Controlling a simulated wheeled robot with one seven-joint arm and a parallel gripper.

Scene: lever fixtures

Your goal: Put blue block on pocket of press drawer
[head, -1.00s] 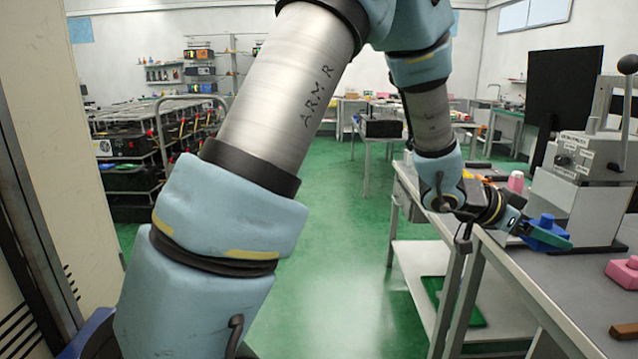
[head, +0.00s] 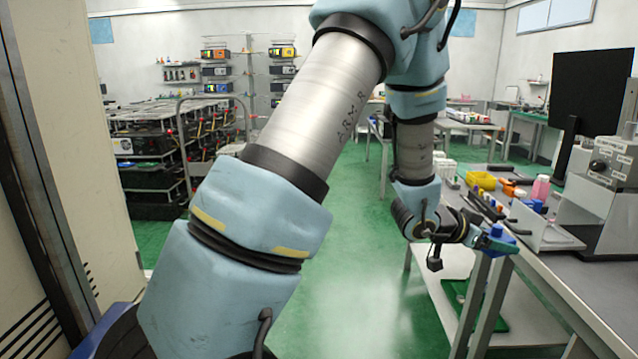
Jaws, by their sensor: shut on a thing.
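The blue block (head: 497,236), with a round knob on top, is between the fingers of my gripper (head: 500,243). My gripper is shut on it and holds it near the left edge of the workbench (head: 575,285). The press (head: 605,190) is a grey machine with labels on the bench at the right, partly cut off by the frame. A light grey open tray-like part (head: 543,232) reaches left from its base and looks like the drawer. Its pocket cannot be made out. My gripper is left of this part, seemingly apart from it.
Behind the tray-like part are a pink bottle (head: 541,187), a yellow bin (head: 481,181) and several small tools. A black monitor (head: 590,95) stands behind the press. A green mat (head: 480,305) lies on the lower shelf. The green floor (head: 345,260) left of the bench is clear.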

